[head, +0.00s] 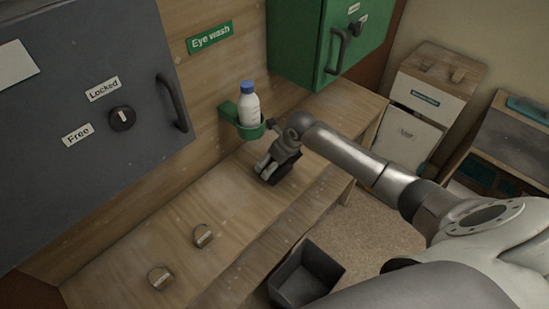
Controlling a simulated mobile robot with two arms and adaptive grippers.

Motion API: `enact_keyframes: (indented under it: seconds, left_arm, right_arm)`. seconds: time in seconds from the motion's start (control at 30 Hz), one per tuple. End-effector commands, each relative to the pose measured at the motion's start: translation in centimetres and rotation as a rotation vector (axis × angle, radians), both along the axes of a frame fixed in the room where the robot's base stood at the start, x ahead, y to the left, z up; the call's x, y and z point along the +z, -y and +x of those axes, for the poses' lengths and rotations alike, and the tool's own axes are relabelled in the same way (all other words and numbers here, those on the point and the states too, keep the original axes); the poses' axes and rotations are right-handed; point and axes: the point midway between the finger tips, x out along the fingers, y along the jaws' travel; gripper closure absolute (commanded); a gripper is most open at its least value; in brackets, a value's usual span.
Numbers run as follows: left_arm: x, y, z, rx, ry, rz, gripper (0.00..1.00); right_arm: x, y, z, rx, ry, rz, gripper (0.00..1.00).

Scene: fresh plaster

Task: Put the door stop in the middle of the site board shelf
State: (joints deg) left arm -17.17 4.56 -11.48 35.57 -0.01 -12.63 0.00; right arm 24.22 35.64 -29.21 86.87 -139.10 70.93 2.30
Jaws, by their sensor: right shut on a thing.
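My right gripper (266,169) reaches in from the right and is low over the site board shelf (235,205), the long wooden ledge below the board. It is shut on a dark thing (286,172) that looks like the door stop; the gripper covers part of it. I cannot tell whether the door stop touches the shelf. It is toward the far right part of the shelf, just below and right of the eye wash bottle. My left gripper is not in view.
The eye wash bottle (249,104) stands in a green holder (246,127) on the board. Two small tagged rings (203,236) (160,278) lie on the near left shelf. A grey cabinet (75,85) and a green cabinet (310,40) overhang it. A dark bin (305,275) is below.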

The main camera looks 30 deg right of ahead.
Motion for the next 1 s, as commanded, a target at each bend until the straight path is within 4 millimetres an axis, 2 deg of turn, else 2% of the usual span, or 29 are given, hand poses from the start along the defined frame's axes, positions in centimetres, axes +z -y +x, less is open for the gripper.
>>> enact_keyframes:
  seconds: [0.27,0.3,0.37,0.77,1.0]
  left_arm:
    - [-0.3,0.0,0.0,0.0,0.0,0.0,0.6]
    - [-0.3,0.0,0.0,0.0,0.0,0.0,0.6]
    - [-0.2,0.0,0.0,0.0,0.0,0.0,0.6]
    - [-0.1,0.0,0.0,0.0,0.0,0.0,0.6]
    - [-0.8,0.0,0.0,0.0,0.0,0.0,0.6]
  right_arm:
    - [-0.1,0.0,0.2,0.001,0.005,0.0,0.57]
    - [-0.2,0.0,0.0,0.001,0.001,0.0,0.08]
    - [-0.2,0.0,0.0,0.001,0.001,0.0,0.01]
    - [0.0,0.0,0.0,0.001,0.001,0.0,0.0]
    - [1.5,0.3,-0.5,0.001,0.005,-0.001,0.0]
